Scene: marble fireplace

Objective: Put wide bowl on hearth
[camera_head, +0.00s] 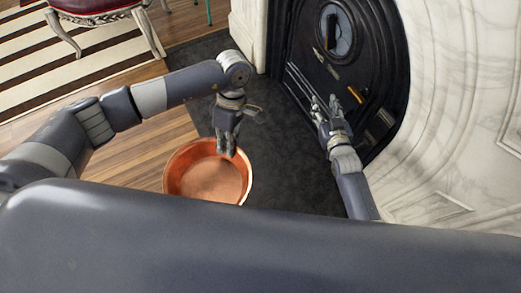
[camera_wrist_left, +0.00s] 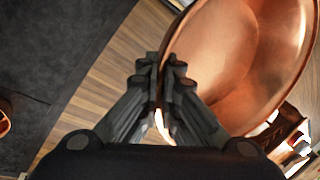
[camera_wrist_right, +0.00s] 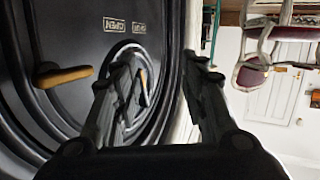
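The wide bowl (camera_head: 208,180) is copper and round. In the head view it overlaps the border between the wooden floor and the dark hearth (camera_head: 290,183); I cannot tell how high it is above them. My left gripper (camera_head: 227,153) is at the bowl's far rim, with its fingers closed around the rim. In the left wrist view the left gripper (camera_wrist_left: 162,72) pinches the edge of the bowl (camera_wrist_left: 245,50), which looks tilted there. The hearth (camera_wrist_left: 50,55) shows at the left of that view. My right gripper (camera_head: 328,108) is open and empty in front of the black fireplace insert.
The black fireplace insert (camera_head: 372,75) with a brass-coloured handle (camera_wrist_right: 63,76) stands behind the hearth. White marble (camera_head: 465,100) surrounds it. A red chair (camera_head: 100,10) stands on a striped rug (camera_head: 40,75) at the back left. The hearth's middle is clear.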

